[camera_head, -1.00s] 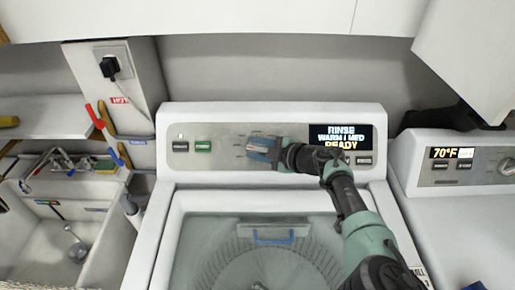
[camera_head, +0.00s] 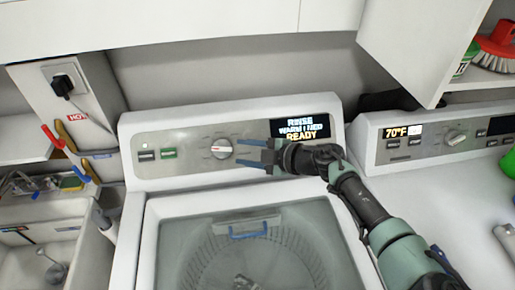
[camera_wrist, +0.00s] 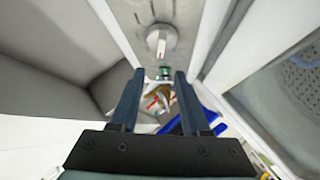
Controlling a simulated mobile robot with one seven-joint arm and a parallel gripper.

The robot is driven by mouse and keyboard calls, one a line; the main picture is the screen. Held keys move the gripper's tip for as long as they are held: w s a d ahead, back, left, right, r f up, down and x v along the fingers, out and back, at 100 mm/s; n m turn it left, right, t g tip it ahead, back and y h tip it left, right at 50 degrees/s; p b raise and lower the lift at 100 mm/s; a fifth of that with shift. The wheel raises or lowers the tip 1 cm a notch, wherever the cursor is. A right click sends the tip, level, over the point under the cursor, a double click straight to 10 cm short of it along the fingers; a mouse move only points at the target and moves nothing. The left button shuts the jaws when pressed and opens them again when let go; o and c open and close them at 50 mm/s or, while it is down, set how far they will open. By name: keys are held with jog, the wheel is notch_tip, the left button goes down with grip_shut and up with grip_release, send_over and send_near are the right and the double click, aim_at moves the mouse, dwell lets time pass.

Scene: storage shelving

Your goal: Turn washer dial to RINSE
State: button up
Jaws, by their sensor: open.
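The washer dial (camera_head: 222,148) is a round silver knob with a pale pointer bar on the washer's control panel (camera_head: 190,143). In the head view it is uncovered, its bar lying roughly sideways. The washer display (camera_head: 300,127) reads RINSE, WARM / MED, READY. My gripper (camera_head: 240,153) is just right of the dial, with its two blue-grey fingers open and nothing between them. In the wrist view the dial (camera_wrist: 161,42) lies beyond the open fingertips (camera_wrist: 159,72), apart from them. Small print around the dial is too small to read.
A green button (camera_head: 168,153) and a dark button (camera_head: 146,155) are left of the dial. The washer's glass lid (camera_head: 190,245) is below. A second machine (camera_head: 375,150) stands at right, a sink (camera_head: 25,255) at left, and a white cabinet (camera_head: 415,45) overhangs at upper right.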

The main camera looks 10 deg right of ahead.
jog(key=shift+v, duration=2)
